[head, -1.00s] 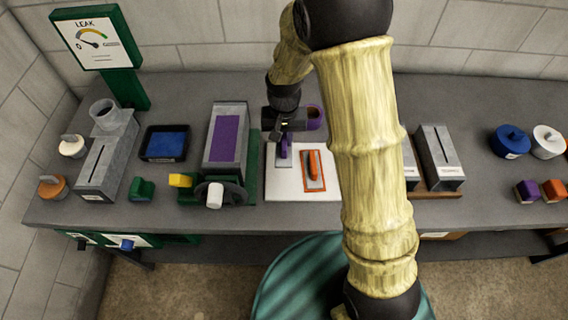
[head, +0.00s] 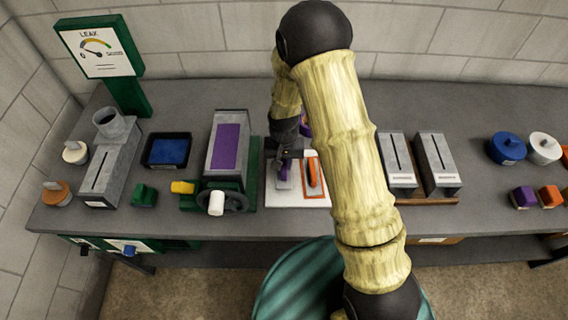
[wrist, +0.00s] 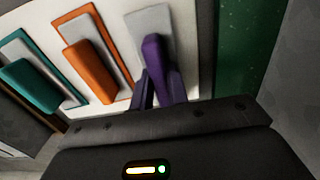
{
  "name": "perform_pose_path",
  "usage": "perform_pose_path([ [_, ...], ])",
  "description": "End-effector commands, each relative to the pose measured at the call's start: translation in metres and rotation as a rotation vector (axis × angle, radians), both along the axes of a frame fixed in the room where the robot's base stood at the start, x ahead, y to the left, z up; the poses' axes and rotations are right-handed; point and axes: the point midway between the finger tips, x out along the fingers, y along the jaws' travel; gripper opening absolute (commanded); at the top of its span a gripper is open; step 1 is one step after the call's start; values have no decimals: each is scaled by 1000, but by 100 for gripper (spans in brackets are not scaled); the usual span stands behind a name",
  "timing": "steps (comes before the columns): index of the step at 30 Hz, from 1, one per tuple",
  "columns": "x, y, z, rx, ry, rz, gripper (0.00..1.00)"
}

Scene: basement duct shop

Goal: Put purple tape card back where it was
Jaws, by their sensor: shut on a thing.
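The purple tape card, a grey plate (wrist: 148,20) with a purple handle (wrist: 154,54), is over the white board in the wrist view. My gripper (head: 285,156) is shut on the purple handle. In the head view the card (head: 284,180) is at the left part of the white board (head: 274,200), left of an orange-handled card (head: 313,172) that has an orange outline around it. I cannot tell whether the purple card's plate touches the board. No purple outline shows around it; my gripper and the card may hide one.
A teal-handled card (wrist: 30,84) lies beyond the orange one in the wrist view. Left of the board is a green-based machine (head: 252,190) with a purple panel and handwheel. Grey slotted boxes (head: 437,165) stand right of my arm. A purple round thing (head: 305,124) is partly hidden.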

Motion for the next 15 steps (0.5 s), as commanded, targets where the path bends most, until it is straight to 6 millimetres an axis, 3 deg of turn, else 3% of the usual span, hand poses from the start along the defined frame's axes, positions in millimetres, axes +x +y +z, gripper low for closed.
perform_pose_path([
  [4, -1, 0, -14, 0, 2, 0, 0],
  [15, 0, 0, -18, 0, 0, 0, 0],
])
